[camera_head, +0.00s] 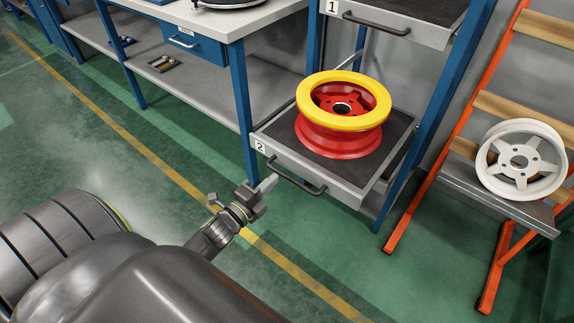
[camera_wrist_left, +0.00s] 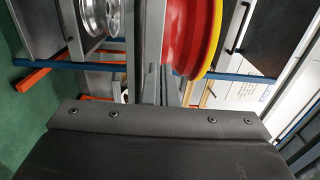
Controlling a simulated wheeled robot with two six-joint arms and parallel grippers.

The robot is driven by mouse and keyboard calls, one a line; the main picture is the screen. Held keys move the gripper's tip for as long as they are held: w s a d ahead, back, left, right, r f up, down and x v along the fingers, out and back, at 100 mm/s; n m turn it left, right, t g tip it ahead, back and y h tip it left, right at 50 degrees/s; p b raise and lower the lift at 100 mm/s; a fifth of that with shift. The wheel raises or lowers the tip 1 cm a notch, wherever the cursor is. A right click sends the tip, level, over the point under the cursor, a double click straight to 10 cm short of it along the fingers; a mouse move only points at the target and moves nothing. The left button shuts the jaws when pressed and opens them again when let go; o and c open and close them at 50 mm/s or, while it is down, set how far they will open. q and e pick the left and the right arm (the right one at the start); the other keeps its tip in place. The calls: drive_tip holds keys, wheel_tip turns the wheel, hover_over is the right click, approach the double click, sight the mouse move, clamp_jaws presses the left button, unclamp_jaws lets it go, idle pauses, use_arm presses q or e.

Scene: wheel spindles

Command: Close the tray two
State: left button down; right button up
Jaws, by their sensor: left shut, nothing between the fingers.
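Tray two (camera_head: 340,186), a grey drawer with a dark mat, a "2" label and a dark bar handle (camera_head: 297,178), sticks out from the blue-framed rack. A red wheel with a yellow rim (camera_head: 343,105) lies flat on it. The wheel also shows at the top of the left wrist view (camera_wrist_left: 184,40). My left gripper (camera_head: 269,184) is shut and empty. It is at the left end of the handle, close to the tray's front face; whether it touches cannot be told. My right gripper is out of view.
Tray one (camera_head: 420,32) is above on the same rack. A workbench (camera_head: 215,22) with a blue drawer (camera_head: 190,45) stands at left. An orange stand (camera_head: 440,140) with a white wheel (camera_head: 521,160) is at right. Green floor in front is clear.

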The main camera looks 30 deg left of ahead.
sight(293, 161)
use_arm(q)
drive_tip(key=w, duration=0.7)
drive_tip(key=shift+d+p, duration=0.25)
drive_tip(key=shift+p, duration=0.15)
